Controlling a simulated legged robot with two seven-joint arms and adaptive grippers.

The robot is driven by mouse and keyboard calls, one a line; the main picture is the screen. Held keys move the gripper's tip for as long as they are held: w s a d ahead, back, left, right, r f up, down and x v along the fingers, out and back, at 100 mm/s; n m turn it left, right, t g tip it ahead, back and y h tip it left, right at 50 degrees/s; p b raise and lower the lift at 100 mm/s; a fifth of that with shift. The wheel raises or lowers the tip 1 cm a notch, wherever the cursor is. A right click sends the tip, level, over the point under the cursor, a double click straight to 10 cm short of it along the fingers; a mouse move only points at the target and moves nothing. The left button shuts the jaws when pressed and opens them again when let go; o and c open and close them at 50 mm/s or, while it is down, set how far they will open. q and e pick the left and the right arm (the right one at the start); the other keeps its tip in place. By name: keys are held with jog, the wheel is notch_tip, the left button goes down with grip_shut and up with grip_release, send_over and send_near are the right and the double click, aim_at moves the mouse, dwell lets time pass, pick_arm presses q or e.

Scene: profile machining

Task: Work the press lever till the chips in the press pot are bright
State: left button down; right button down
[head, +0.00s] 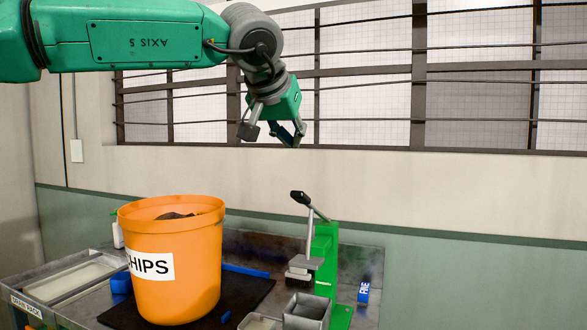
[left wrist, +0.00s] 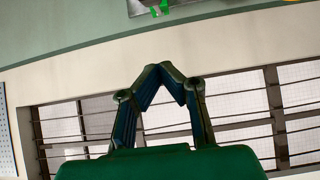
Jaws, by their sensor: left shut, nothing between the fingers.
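The green press (head: 326,262) stands on the bench in the head view. Its lever (head: 318,214) slants up to the left and ends in a black grip (head: 300,197). A grey square metal pot (head: 306,309) is at the press's foot, cut off by the lower edge; I cannot see chips inside it. My left gripper (head: 273,133) hangs in the air above and left of the lever, touching nothing. In the left wrist view its fingertips (left wrist: 166,73) meet, empty. A bit of green, likely the press, shows at that view's top edge. My right gripper is not in view.
A large orange bucket labelled CHIPS (head: 178,290) stands on a dark mat (head: 255,290), left of the press. A drain rack (head: 75,281) is at the far left. A barred window (head: 365,75) is behind my arm.

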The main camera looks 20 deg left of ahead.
pick_arm(q)
jog(key=w+f, duration=0.1)
jog(key=w+d+f, duration=0.1)
jog(key=w+f, duration=0.1)
jog(key=shift+w+d, duration=0.25)
jog(key=shift+w, duration=0.05)
jog(key=x, duration=0.3)
jog(key=a+x, duration=0.1)
jog(key=x, duration=0.1)
jog(key=shift+f, duration=0.15)
jog(key=shift+s+a+f+b, duration=0.15)
jog(key=shift+s+f+b, duration=0.2)
jog(key=shift+f, duration=0.25)
jog(key=shift+s+a+f+b, duration=0.25)
jog(key=shift+f+b, duration=0.15)
jog(key=shift+f, duration=0.2)
jog(key=shift+s+f, duration=0.3)
jog(key=shift+s, duration=0.2)
jog(key=shift+w+d, duration=0.15)
jog(key=shift+d, duration=0.45)
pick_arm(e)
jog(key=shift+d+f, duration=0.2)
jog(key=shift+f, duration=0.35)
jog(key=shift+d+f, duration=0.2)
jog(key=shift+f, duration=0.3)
